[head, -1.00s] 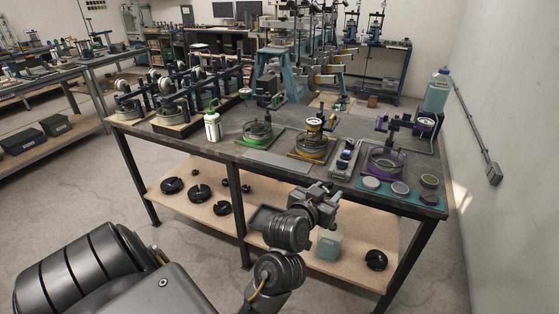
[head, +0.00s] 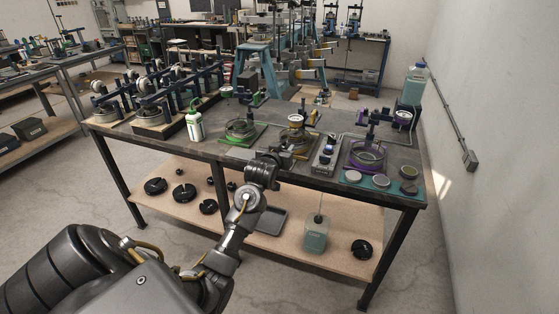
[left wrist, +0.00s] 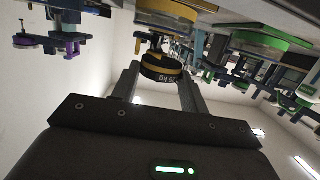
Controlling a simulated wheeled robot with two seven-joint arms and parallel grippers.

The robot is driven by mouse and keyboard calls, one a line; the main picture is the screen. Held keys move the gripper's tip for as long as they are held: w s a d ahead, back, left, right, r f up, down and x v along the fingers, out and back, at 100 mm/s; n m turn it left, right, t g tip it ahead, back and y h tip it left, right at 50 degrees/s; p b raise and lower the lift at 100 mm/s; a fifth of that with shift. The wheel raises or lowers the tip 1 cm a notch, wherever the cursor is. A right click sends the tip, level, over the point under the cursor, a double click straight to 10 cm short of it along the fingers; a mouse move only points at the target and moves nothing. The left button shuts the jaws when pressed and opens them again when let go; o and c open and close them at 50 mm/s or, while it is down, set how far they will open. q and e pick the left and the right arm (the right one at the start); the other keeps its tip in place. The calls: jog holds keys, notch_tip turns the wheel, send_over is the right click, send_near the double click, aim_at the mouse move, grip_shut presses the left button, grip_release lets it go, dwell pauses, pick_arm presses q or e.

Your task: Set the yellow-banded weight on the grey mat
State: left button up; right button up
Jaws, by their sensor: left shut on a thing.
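The yellow-banded weight (left wrist: 162,68) is a dark disc with a yellow band and pale lettering. In the left wrist view it sits between the two fingers of my left gripper (left wrist: 160,72), which is shut on it. In the head view my left gripper (head: 290,150) is over the front part of the bench, just in front of the yellow station (head: 298,142); the weight is hard to make out there. The grey mat (head: 232,154) lies at the bench's front edge, left of the gripper and partly covered by my arm. My right gripper is not in view.
A green station (head: 242,129) stands behind the grey mat, with a white bottle (head: 195,124) to its left. A grey instrument (head: 326,155) and a purple station (head: 368,153) stand right of the gripper. Several discs lie on the teal mat (head: 382,184).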

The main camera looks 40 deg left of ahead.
pick_arm(q)
jog(key=w+a+f, duration=0.2)
jog(key=f, duration=0.1)
jog(key=w+a+f, duration=0.1)
jog(key=f, duration=0.1)
jog(key=shift+f, duration=0.2)
notch_tip(320, 180, down, 2)
jog(key=shift+f+p, duration=0.15)
jog(key=shift+p, duration=0.65)
jog(key=shift+f, duration=0.4)
jog(key=o, duration=1.2)
jog(key=shift+f, duration=0.15)
jog(key=shift+c, duration=0.2)
